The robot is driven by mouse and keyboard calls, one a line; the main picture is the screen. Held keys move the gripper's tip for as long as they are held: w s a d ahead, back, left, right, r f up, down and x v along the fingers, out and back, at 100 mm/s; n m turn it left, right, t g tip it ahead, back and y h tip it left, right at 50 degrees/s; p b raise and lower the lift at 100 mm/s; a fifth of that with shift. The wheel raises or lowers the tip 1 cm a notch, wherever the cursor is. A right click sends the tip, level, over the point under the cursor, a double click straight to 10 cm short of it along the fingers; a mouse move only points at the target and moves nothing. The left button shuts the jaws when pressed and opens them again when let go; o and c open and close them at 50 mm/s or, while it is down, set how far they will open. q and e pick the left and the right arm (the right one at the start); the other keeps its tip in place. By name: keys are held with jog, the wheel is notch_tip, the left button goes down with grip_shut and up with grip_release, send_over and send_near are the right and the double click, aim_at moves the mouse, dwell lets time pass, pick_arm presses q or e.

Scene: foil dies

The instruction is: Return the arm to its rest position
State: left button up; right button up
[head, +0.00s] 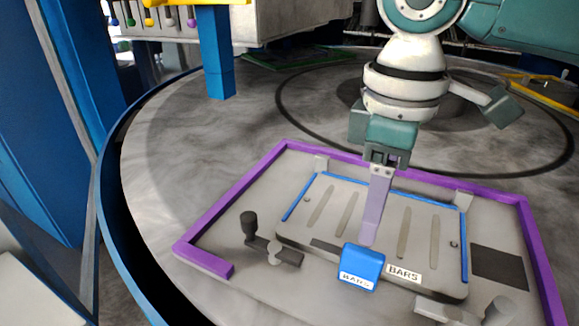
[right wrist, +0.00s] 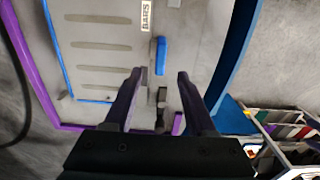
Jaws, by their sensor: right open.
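My right gripper (head: 371,235) comes down from the upper right in the head view, with its fingertips just behind the blue block (head: 363,262) marked BARS. In the right wrist view my right gripper (right wrist: 161,76) is open, with a clear gap between its two fingers and nothing held. The blue block (right wrist: 161,55) shows beyond the fingertips there, apart from them in the picture. The block is at the near edge of a grey slotted die plate (head: 380,222). My left gripper is in neither view.
A purple border (head: 232,197) surrounds the die plate on a round grey table (head: 170,165). A black-handled clamp (head: 250,228) stands to the left, another (head: 497,310) at the lower right. A blue post (head: 217,55) rises at the back left. Table left of the border is bare.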

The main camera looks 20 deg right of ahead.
jog(key=shift+r, duration=0.45)
jog(key=s+a+f+t+y, duration=0.25)
jog(key=s+a+f, duration=0.25)
jog(key=s+a, duration=0.5)
jog(key=s+d+m+t+h, duration=0.1)
jog(key=s+d+m+h, duration=0.1)
jog(key=s+d+m, duration=0.4)
notch_tip(320, 180, up, 35)
jog(key=p, duration=3.5)
jog(key=shift+d, duration=0.35)
